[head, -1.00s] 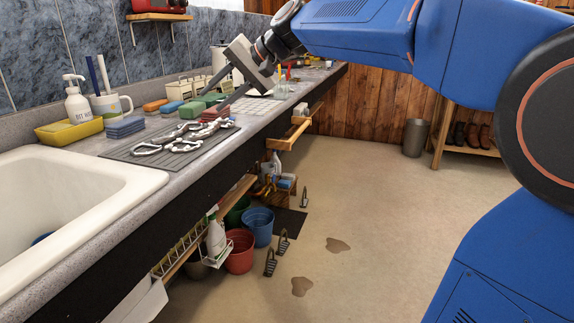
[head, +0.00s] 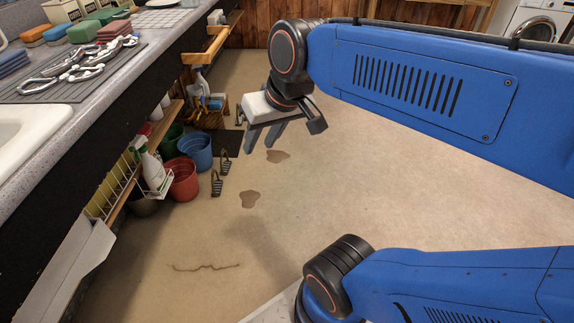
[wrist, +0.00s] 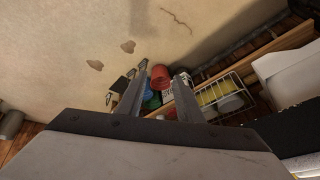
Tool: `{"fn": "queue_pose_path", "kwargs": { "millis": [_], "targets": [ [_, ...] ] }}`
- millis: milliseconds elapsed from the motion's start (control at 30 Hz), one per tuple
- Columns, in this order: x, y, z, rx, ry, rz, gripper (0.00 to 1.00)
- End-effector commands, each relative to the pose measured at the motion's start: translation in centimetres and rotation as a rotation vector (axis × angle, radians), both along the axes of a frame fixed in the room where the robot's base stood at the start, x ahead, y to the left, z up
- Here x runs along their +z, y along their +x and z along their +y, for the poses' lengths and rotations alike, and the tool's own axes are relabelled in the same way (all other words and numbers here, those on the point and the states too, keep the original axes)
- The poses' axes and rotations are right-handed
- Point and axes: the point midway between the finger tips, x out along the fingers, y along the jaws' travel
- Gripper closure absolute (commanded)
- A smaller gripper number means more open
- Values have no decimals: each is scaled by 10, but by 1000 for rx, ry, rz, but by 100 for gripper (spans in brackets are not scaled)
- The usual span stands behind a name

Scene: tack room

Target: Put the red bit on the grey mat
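Several silvery bits (head: 90,73) lie on the dark grey mat (head: 72,92) on the counter at the left of the head view. I cannot make out a red bit among them. My gripper (head: 266,137) hangs over the open floor to the right of the counter, well away from the mat, fingers pointing down. In the wrist view my gripper (wrist: 160,78) has its two fingers apart, with nothing held between them. The floor and the buckets show far below.
Red, green and blue sponges stand behind the mat, the red one (head: 114,29) nearest it. A white sink (head: 30,130) is at the near left. Under the counter are a red bucket (head: 183,182), a blue bucket (head: 196,150) and a wire basket (head: 122,178).

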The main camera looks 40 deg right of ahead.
Motion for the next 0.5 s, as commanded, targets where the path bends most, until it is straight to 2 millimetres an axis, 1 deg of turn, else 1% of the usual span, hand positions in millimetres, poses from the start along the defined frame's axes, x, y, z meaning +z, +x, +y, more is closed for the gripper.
{"fn": "queue_pose_path", "kwargs": {
  "millis": [33,100,200,333,500],
  "targets": [
    [-15,-16,-8,8,-34,3,67],
    [-32,-32,-17,17,-77,9,67],
    [-48,-47,-27,27,-118,17,67],
    [-57,-55,-32,34,-142,21,67],
    [-58,-55,-32,35,-143,21,67]
  ]
}}
